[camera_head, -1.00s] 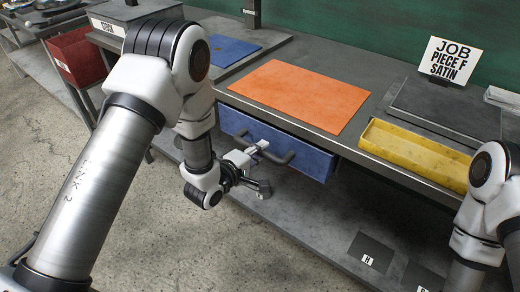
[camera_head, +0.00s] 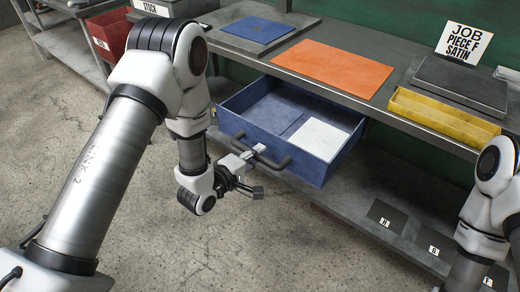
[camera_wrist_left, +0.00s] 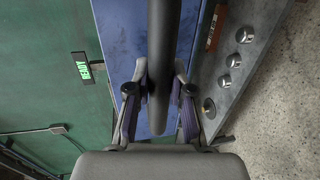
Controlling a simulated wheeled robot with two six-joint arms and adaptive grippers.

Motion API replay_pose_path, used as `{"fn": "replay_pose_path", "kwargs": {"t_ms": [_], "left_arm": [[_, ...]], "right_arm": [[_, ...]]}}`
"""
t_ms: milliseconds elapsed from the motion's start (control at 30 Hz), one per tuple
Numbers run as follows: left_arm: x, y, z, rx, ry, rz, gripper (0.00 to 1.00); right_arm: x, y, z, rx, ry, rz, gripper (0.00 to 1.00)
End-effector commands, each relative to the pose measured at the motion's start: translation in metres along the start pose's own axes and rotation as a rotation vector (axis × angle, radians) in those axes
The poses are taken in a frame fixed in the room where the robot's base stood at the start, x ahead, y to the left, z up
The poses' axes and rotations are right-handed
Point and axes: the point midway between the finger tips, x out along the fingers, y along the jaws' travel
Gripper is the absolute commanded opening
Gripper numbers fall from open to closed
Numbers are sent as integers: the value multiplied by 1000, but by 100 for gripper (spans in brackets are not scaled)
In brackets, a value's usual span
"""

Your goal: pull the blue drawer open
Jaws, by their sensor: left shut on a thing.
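The blue drawer (camera_head: 238,122) stands well open under the workbench in the head view. Inside it a white flat piece (camera_head: 320,138) lies on the right of the floor. Its dark bar handle (camera_head: 277,163) runs along the front face. My left gripper (camera_head: 254,153) is shut on the handle. In the left wrist view, the handle (camera_wrist_left: 160,70) passes between the two fingers of my left gripper (camera_wrist_left: 159,95), with the blue drawer front (camera_wrist_left: 127,35) behind it. My right arm shows at the right edge, but its gripper is out of view.
On the bench lie an orange mat (camera_head: 335,68), a blue mat (camera_head: 258,30), a yellow tray (camera_head: 440,115) and a dark slab (camera_head: 460,84) by a job sign (camera_head: 468,43). A lower shelf (camera_head: 345,195) runs beneath. A red bin (camera_head: 112,35) stands at left. Floor before the drawer is clear.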

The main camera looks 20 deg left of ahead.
Motion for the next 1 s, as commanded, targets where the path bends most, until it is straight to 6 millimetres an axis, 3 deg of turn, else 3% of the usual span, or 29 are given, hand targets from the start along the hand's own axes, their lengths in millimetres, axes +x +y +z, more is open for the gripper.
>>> {"fn": "replay_pose_path", "kwargs": {"t_ms": [433, 467, 533, 867, 1000], "left_arm": [[-5, -4, 3, 0, -8, -9, 0], [-4, -4, 3, 0, -8, -9, 25], [-4, -4, 2, 0, -7, -8, 48], [-6, -2, 1, 0, -2, -4, 48], [-25, -3, 0, -3, -1, -7, 48]], "right_arm": [[0, 0, 0, 0, 0, 0, 40], [0, 0, 0, 0, 0, 0, 40], [0, 0, 0, 0, 0, 0, 40], [0, 0, 0, 0, 0, 0, 40], [0, 0, 0, 0, 0, 0, 40]]}}
